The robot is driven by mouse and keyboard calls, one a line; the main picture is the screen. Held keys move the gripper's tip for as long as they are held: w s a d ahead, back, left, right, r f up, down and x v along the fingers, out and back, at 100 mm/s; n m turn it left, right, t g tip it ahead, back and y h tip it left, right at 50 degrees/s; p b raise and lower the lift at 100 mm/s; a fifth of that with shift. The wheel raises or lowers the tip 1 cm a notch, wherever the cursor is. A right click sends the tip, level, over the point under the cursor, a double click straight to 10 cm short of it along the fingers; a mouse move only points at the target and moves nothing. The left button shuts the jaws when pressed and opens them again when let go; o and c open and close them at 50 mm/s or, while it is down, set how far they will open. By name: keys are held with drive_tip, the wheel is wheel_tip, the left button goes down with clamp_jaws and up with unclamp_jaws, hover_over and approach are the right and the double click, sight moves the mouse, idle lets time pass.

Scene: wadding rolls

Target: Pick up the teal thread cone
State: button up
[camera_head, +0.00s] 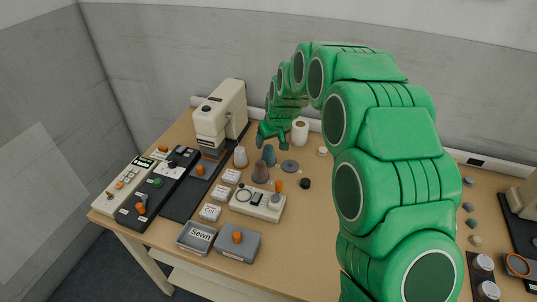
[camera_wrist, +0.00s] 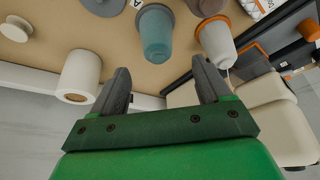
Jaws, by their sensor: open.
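The teal thread cone (camera_head: 269,155) stands on the table among other cones, near the middle of the head view. In the wrist view the teal thread cone (camera_wrist: 156,36) shows at the top centre, beyond the fingertips and between them in line. My gripper (camera_wrist: 159,77) is open and empty, with a gap between its two dark fingers. In the head view my gripper (camera_head: 270,137) is above and just behind the teal cone; its fingers are hard to make out there.
A white-grey cone (camera_wrist: 216,40) stands close beside the teal one, and a brown cone (camera_head: 260,172) stands in front of it. A white roll (camera_head: 300,131) is behind. A sewing machine (camera_head: 222,115) stands left. A grey disc (camera_head: 290,167) lies right.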

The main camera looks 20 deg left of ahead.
sight(269, 146)
drive_tip(key=shift+x, duration=2.85)
drive_tip(key=shift+d, duration=0.15)
drive_tip(key=c, duration=1.2)
drive_tip(key=shift+r, duration=0.15)
